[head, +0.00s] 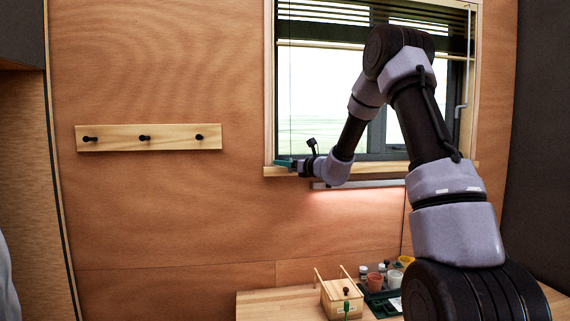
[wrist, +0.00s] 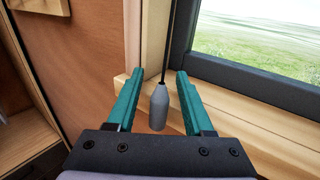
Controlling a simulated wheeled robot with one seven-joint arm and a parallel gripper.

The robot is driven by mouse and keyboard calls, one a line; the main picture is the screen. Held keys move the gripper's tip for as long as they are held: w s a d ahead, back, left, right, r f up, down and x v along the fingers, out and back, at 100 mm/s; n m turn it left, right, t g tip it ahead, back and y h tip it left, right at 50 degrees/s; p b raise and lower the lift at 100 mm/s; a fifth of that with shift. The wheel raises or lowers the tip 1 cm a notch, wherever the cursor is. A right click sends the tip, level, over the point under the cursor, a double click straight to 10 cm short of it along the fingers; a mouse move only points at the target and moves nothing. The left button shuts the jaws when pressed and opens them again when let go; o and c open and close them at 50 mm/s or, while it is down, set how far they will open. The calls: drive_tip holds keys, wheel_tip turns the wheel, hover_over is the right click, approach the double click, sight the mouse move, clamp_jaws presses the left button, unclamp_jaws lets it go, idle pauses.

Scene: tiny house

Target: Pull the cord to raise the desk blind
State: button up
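The dark slatted blind (head: 330,12) covers the top of the window, with clear glass below its bottom rail. Its thin cord (head: 290,90) hangs down the window's left side. In the wrist view the dark cord (wrist: 165,45) ends in a grey tapered pull (wrist: 158,107). My gripper (wrist: 160,75) is open, with a teal finger on each side of the cord and pull. Gaps show between the pull and both fingers. In the head view my gripper (head: 283,163) is at the lower left corner of the window, where the pull is too small to make out.
The wooden sill (head: 455,168) and window frame lie close to my gripper. A peg rail (head: 170,137) is on the wall at left. Below, a desk (head: 265,305) holds a wooden box (head: 340,303) and a dark tray with small pots (head: 375,282). The wall between rail and window is clear.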

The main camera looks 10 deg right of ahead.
drive_tip(key=shift+d, duration=0.1)
drive_tip(key=v, duration=1)
drive_tip(key=shift+s+d, duration=0.2)
drive_tip(key=shift+s, duration=0.15)
drive_tip(key=shift+a, duration=0.1)
drive_tip(key=c, duration=0.6)
drive_tip(key=s+r+g, duration=0.1)
drive_tip(key=s+a+r+n+g, duration=0.1)
drive_tip(key=r+g, duration=0.1)
drive_tip(key=s+a+r+g, duration=0.1)
drive_tip(key=shift+s+a+r+n+g, duration=0.1)
drive_tip(key=shift+a+r+n+g, duration=0.2)
drive_tip(key=shift+n, duration=0.1)
clamp_jaws()
drive_tip(key=s+d+r+m+g+h, duration=0.1)
drive_tip(key=s+d+r+m+h, duration=0.1)
drive_tip(key=s+d+r+h, duration=0.3)
drive_tip(key=w+a+f, duration=0.2)
drive_tip(key=w+f, duration=0.1)
drive_tip(key=w, duration=0.3)
drive_tip(key=w+a+f+y, duration=0.1)
drive_tip(key=w+a+f, duration=0.1)
drive_tip(key=w, duration=0.3)
drive_tip(key=shift+w+a+f, duration=0.4)
drive_tip(key=shift+f, duration=0.5)
